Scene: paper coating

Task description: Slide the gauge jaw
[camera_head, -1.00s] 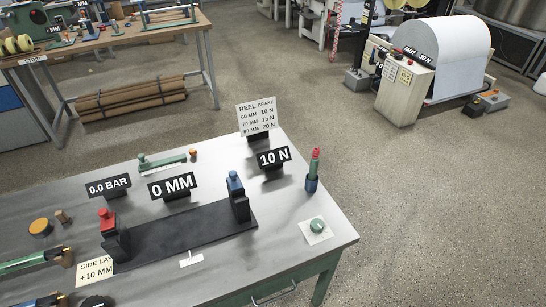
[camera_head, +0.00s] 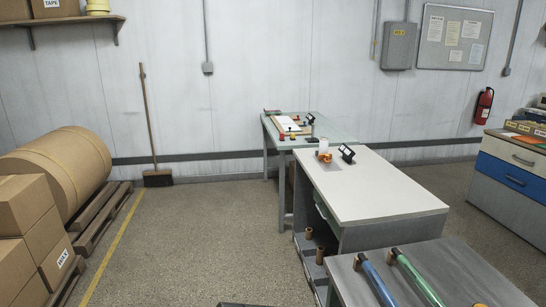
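I see no gauge jaw that I can make out for sure in the head view. Small items stand on the far glass-topped table (camera_head: 335,130): a board with a white sheet (camera_head: 288,124) and small red parts (camera_head: 282,136), too small to tell as a gauge. Neither of my grippers is in view.
A white-topped bench (camera_head: 385,190) holds an orange item (camera_head: 325,157) and a dark display (camera_head: 347,153). A grey table (camera_head: 460,270) carries blue (camera_head: 376,280) and green (camera_head: 415,277) rods. Cartons (camera_head: 35,230) and a large roll (camera_head: 60,170) stand left. The middle floor is clear.

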